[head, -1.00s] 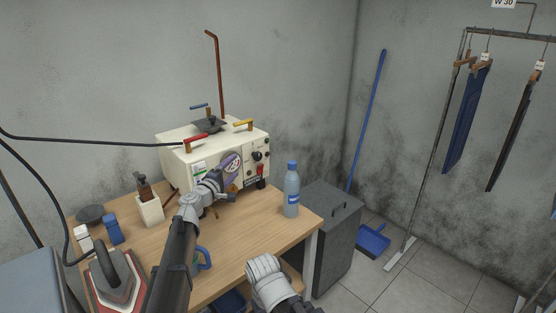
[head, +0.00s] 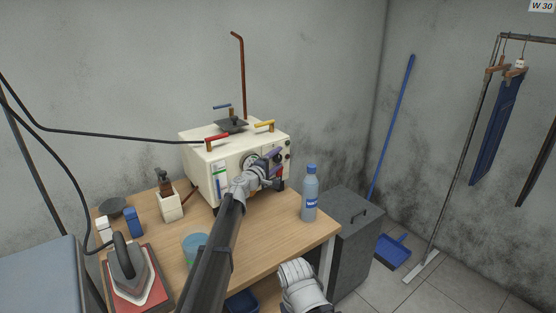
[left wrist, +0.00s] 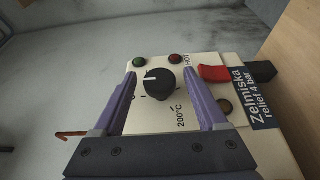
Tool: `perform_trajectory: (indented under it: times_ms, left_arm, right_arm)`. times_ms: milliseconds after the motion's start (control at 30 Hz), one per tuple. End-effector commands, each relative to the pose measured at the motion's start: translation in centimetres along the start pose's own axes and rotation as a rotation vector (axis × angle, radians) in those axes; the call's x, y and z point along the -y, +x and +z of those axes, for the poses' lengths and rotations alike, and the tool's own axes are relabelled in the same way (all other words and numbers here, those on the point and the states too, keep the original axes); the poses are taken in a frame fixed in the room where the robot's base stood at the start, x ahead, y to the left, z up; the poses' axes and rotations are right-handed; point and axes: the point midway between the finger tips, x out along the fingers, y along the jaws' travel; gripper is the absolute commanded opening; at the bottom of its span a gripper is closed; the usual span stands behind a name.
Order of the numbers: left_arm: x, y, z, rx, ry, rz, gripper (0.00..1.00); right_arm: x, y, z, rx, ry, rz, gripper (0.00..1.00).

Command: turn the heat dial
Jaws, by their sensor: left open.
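The heat dial (left wrist: 156,83) is a round black knob with a white pointer mark, on the cream panel of the steam generator (head: 205,160). "200°C" is printed below it in the left wrist view. My left gripper (left wrist: 161,86) is open, with one purple finger on each side of the dial and a gap to it. Whether the fingertips reach past the knob's face is hard to tell. In the head view, my left gripper (head: 274,164) is at the panel's right part and hides the dial. The jaws of my right gripper are out of view.
A red lever (left wrist: 214,73) and green and red lamps (left wrist: 176,58) sit close to the dial. A water bottle (head: 310,193) stands at the table's right. An iron (head: 130,262) rests at the front left. A blue cup (head: 195,247) is beside my left arm.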

Motion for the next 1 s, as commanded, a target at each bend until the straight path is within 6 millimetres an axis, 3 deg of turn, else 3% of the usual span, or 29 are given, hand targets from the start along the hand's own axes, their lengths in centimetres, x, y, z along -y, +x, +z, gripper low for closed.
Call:
perform_trajectory:
  times_ms: [100,333,1000]
  left_arm:
    - [0.00,0.85,-0.04,0.000,0.000,0.000,0.75]
    - [0.00,0.78,0.00,-0.001,0.000,0.000,0.74]
    - [0.01,0.75,-0.02,-0.001,0.000,0.000,0.00]
  right_arm:
    - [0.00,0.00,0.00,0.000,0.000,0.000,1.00]
    - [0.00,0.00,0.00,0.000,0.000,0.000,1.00]
    - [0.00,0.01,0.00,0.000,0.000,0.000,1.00]
